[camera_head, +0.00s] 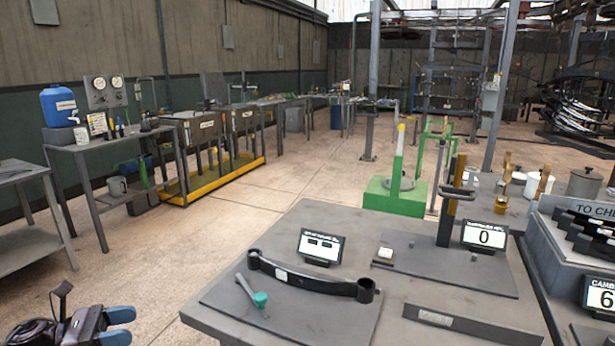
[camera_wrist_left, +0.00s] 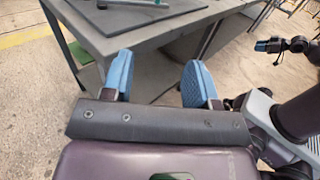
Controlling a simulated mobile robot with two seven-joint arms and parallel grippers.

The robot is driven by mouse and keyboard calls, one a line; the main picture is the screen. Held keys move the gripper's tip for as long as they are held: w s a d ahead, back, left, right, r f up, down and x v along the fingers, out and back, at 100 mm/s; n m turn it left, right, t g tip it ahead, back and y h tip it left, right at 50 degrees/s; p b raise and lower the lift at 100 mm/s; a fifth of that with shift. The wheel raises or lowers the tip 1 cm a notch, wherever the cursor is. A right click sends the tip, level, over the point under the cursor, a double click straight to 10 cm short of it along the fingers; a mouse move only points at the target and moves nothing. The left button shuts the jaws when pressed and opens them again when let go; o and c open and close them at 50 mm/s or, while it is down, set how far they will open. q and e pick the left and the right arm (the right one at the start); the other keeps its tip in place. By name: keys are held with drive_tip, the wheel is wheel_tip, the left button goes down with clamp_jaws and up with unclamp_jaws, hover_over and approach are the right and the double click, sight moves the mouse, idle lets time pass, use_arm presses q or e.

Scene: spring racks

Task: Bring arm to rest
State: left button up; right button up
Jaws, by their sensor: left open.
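My left gripper (camera_head: 118,326) is at the lower left corner of the head view, low and left of the near workbench. Its two blue fingers are apart with nothing between them, and they also show apart in the left wrist view (camera_wrist_left: 161,80). A small dark part with a blue tip (camera_wrist_left: 268,46) at the upper right of the wrist view looks like my right gripper; it is too small to tell its jaws. My right arm is not seen in the head view.
The near workbench (camera_head: 225,318) carries a dark leaf spring (camera_head: 310,279), a teal-ended tool (camera_head: 259,299), and two displays (camera_head: 321,247) (camera_head: 484,236). A tray rack (camera_head: 560,250) stands at right. A side table (camera_head: 30,174) is at far left. Open floor (camera_head: 150,250) lies between.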

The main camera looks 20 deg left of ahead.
use_arm(q)
drive_tip(key=w+f+n+t+y, duration=0.25)
drive_tip(key=n+y, duration=0.25)
drive_tip(key=n, duration=0.7)
drive_tip(key=w+f+n+t+y, duration=0.15)
drive_tip(key=n+t+y, duration=0.3)
drive_tip(key=n, duration=0.75)
drive_tip(key=s+d+f+n+g+y, duration=0.5)
drive_tip(key=f+n, duration=0.3)
drive_tip(key=n, duration=0.4)
drive_tip(key=s+d+f+n+g+p, duration=0.1)
drive_tip(key=s+d+f+n, duration=0.2)
drive_tip(key=d, duration=0.6)
drive_tip(key=s+d+f+n+g+p, duration=0.1)
drive_tip(key=s+d+f+n, duration=0.2)
drive_tip(key=s+d+n, duration=0.3)
drive_tip(key=s+d, duration=0.2)
drive_tip(key=d, duration=0.1)
drive_tip(key=shift+s+d+f+g+h, duration=0.2)
drive_tip(key=shift+s+d+g+h, duration=0.05)
drive_tip(key=shift+s+g+h, duration=0.1)
drive_tip(key=shift+a+f, duration=0.1)
drive_tip(key=shift+c, duration=0.5)
